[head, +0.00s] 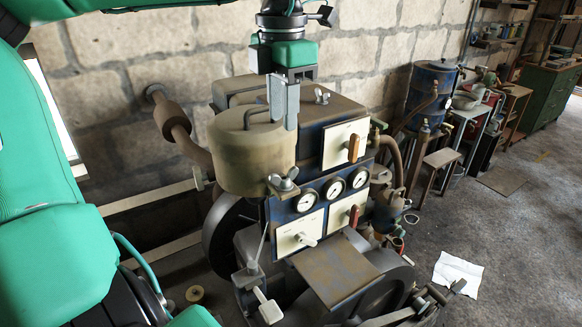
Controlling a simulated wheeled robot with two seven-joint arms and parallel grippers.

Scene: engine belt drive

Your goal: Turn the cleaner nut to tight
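My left gripper (284,112) comes down from the top of the head view, fingers pointing down. Its pale grey fingers overlap in this view, so the gap between them is unclear. The fingertips show in front of the right edge of a round tan drum (240,155), near its bent dark rod (262,115). A wing nut (284,181) sits on a bracket at the drum's lower right, below the fingertips in the picture. Another wing nut (322,95) stands on the tan box top, right of the fingers. I cannot tell which is the cleaner nut. My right gripper is out of view.
A pipe (178,125) runs left of the drum. A blue barrel (433,90) stands behind right. The floor at right is open around white paper (458,273).

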